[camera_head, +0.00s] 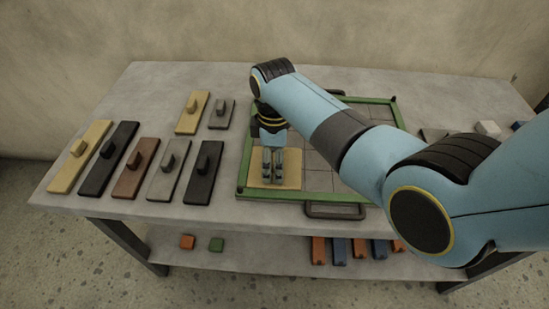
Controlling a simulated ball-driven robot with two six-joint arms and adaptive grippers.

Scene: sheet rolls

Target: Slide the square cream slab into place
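The square cream slab (292,168) lies in the near left corner of the green-rimmed tray (243,165), over part of its grid of squares. My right gripper (272,181) points down over the middle of the slab. Its two fingers are close together, with a narrow gap, and appear shut on the slab's knob, which they hide. My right arm comes in from the right and covers much of the tray's far and right parts. My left gripper is not in view.
Several long knobbed slabs, among them a dark one (108,160) and a brown one (136,170), lie left of the tray on the grey table (60,203). A tray handle (335,212) projects at the front. Small blocks (487,128) sit at the right; coloured pieces (187,242) lie on the lower shelf.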

